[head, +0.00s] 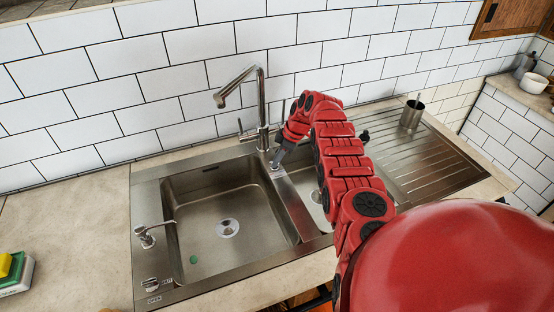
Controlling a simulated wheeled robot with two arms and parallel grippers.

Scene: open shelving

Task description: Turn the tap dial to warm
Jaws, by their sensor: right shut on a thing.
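The tap (262,112) is a tall grey metal spout that rises behind the sink, with its outlet bent over to the left. A small lever (241,129) sticks out on the left side of its base. A round knob (151,284) sits at the sink's front left corner, with small lettering beside it. My right gripper (277,160) points down by the front right of the tap's base, over the sink's rim. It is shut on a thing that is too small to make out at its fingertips. My left gripper is out of view.
The steel sink has a large left basin (225,235), a narrow basin partly behind my arm, and a ribbed drainer (440,160). A metal cup (411,114) stands on the drainer. A soap pump (146,237) stands at the left rim. Sponges (12,270) lie far left.

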